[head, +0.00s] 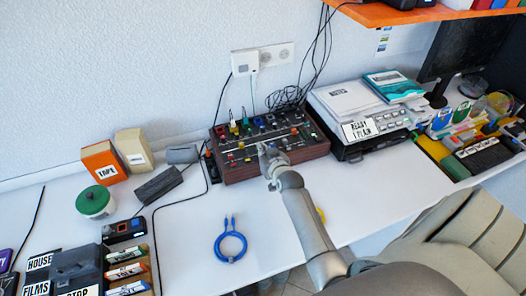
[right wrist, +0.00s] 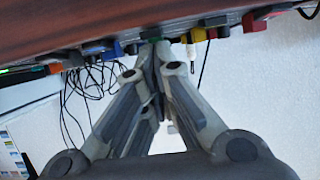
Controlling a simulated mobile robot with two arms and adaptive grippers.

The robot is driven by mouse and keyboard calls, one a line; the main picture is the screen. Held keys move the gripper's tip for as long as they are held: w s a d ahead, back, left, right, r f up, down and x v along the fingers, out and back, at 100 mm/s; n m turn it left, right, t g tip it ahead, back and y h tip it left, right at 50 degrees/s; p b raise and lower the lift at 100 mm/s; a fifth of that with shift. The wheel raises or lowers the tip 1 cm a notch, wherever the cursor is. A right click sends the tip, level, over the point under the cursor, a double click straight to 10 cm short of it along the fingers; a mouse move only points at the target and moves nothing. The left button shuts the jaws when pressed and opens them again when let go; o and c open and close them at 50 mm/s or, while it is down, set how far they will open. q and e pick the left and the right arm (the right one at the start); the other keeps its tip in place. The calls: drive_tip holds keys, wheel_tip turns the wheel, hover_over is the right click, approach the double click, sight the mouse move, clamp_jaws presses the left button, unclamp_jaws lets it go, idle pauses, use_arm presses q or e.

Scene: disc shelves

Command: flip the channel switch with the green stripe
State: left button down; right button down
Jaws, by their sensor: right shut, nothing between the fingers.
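A dark control box (head: 238,170) with wood-coloured sides stands on the white table against the wall. Its top carries several small coloured knobs and switches. My right gripper (head: 263,150) is shut and empty, its tips at the front part of the box's panel. The gripper hides part of the panel in the head view. My left gripper is not in view.
A blue coiled cable (head: 230,246) lies in front of the box. A grey-white machine (head: 360,110) stands close on the right. Black cables (head: 288,97) hang behind the box. An orange box (head: 103,163) and a green-lidded jar (head: 95,202) stand left. An orange shelf (head: 400,14) overhangs at upper right.

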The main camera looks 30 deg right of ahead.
drive_tip(key=b, duration=0.1)
drive_tip(key=f+t+b, duration=0.1)
drive_tip(key=shift+s+f+h+b, duration=0.2)
drive_tip(key=shift+s+h+b, duration=0.05)
drive_tip(key=shift+h+b, duration=0.1)
drive_tip(key=shift+s+a+r, duration=0.1)
drive_tip(key=shift+s, duration=0.1)
